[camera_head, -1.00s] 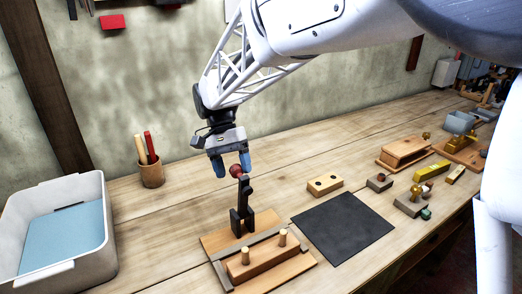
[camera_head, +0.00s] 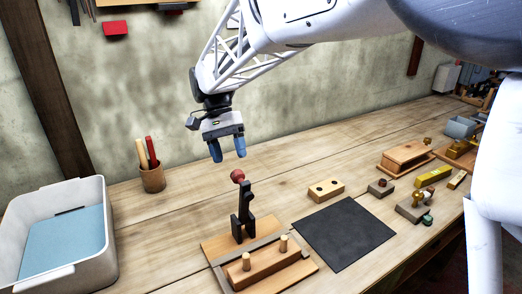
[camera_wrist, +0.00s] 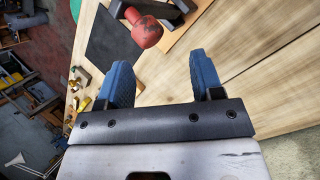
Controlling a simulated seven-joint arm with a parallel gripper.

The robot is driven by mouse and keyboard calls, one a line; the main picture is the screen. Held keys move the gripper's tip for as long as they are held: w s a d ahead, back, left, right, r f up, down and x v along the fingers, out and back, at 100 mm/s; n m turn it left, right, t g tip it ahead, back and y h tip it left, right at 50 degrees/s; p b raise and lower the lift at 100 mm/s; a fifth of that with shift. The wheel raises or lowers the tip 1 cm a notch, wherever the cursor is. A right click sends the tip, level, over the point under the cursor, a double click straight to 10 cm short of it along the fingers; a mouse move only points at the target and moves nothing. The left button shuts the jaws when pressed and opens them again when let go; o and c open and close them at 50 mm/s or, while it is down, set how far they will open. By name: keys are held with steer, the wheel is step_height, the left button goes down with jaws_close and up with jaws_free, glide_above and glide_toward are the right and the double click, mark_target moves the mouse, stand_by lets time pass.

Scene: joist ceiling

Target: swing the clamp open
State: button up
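The clamp (camera_head: 242,216) is a dark upright toggle with a red ball knob (camera_head: 237,176) on the top of its lever. It stands at the back of a wooden fixture board (camera_head: 214,246) on the bench, and its lever points up. My gripper (camera_head: 229,155) is above and slightly behind the knob, with its blue fingertips apart and nothing between them. In the wrist view, the red knob (camera_wrist: 146,32) shows beyond the open fingers (camera_wrist: 160,75), apart from them. The lower part of the clamp is cut off in that view.
A wooden block with two pegs (camera_head: 264,268) lies on the fixture. A black mat (camera_head: 345,230) and a two-hole block (camera_head: 326,190) are to the right. A pen cup (camera_head: 152,179) and a pale bin (camera_head: 104,215) with a blue bottom are left. The bench behind is clear.

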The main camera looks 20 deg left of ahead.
steer(key=shift+v, duration=1.35)
steer(key=s+d+r+t+y, duration=0.1)
steer(key=s+d+y, duration=0.15)
steer(key=d, duration=1.05)
steer(key=s+d+t+y, duration=0.1)
steer(key=s+d, duration=0.3)
steer(key=d, duration=0.9)
steer(key=s+d+f+t, duration=0.2)
steer(key=s+d+f, duration=0.1)
steer(key=s+d, duration=0.5)
steer(key=s+d+f+t, duration=0.2)
steer(key=s+d+f, duration=0.2)
steer(key=s+d, duration=0.5)
steer(key=shift+d+t, duration=0.4)
steer(key=shift+d, duration=0.15)
steer(key=shift+y, duration=0.25)
